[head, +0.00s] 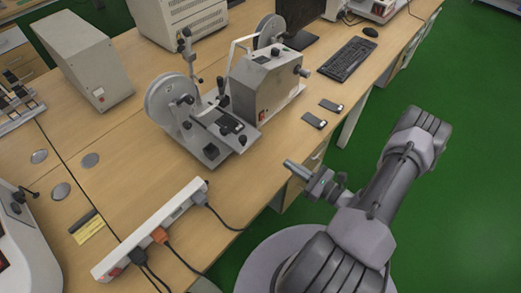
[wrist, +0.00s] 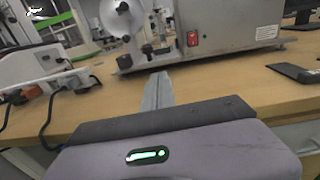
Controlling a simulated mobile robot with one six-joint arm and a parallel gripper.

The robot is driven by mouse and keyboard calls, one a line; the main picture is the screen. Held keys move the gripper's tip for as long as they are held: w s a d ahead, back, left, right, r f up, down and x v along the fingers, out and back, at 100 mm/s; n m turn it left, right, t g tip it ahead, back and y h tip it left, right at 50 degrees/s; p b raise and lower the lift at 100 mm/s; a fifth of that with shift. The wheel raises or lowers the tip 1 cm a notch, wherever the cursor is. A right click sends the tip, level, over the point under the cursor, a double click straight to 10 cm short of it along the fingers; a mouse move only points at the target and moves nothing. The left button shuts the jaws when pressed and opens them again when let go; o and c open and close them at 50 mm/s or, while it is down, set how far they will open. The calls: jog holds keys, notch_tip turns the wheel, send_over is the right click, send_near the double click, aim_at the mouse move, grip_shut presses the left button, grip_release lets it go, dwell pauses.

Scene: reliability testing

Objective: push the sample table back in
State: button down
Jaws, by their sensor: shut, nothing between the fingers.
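The grey bench tester (head: 268,82) stands on the wooden desk, with a large handwheel (head: 168,100) at its left. What looks like the sample table (head: 228,124) is the small dark-topped part low beside the handwheel. I cannot tell how far out it sits. In the wrist view the tester's metal body (wrist: 225,30) fills the top, with its red switch (wrist: 192,39); the sample table is not clear there. My gripper (head: 290,165) is at the desk's front edge, short of the tester. Its fingers also show in the wrist view (wrist: 160,78), shut and empty, pointing towards the tester.
A white power strip (head: 150,228) with plugs and cables lies left of my gripper. Two small dark flat items (head: 322,113), a keyboard (head: 346,59) and a mouse (head: 370,32) lie to the right. Bare desk (head: 245,185) separates my gripper from the tester. Green floor is open at right.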

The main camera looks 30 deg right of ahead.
aim_at(254, 141)
jog(key=shift+s+d+f+m+h, duration=0.1)
jog(key=shift+f+m+h, duration=0.3)
jog(key=shift+f+h, duration=0.1)
jog(key=b+x, duration=0.1)
jog(key=x, duration=0.5)
jog(key=b+x, duration=0.2)
jog(key=x, duration=0.5)
jog(key=shift+r+b, duration=0.2)
jog(key=shift+b, duration=0.1)
jog(key=shift+w+r, duration=0.1)
jog(key=shift+w, duration=0.4)
jog(key=shift+w+r, duration=0.1)
